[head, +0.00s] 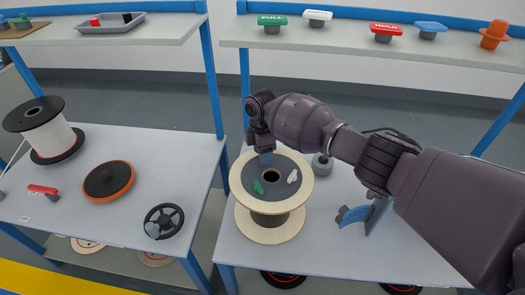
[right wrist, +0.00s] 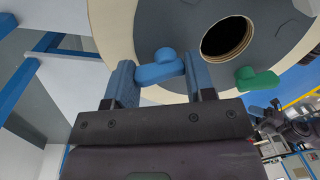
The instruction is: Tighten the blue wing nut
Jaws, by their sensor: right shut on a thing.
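The blue wing nut (right wrist: 158,70) sits on the grey face of the wooden spool (right wrist: 120,30), beside its round centre hole, in the right wrist view. My right gripper (right wrist: 160,82) has its two blue fingers on either side of the nut and is shut on it. In the head view my right gripper (head: 266,160) points down at the far side of the spool's top (head: 241,186); the blue nut cannot be told apart from the fingers there. A green wing nut (head: 258,187) and a white wing nut (head: 293,176) are on the same face. My left gripper is not in view.
A grey round part (head: 322,165) and a blue curved part (head: 353,214) are on the right table. The left table holds a white cable reel (head: 48,138), a black-and-orange disc (head: 109,181), a handwheel (head: 164,221) and a red-handled part (head: 42,190). Shelves run above both tables.

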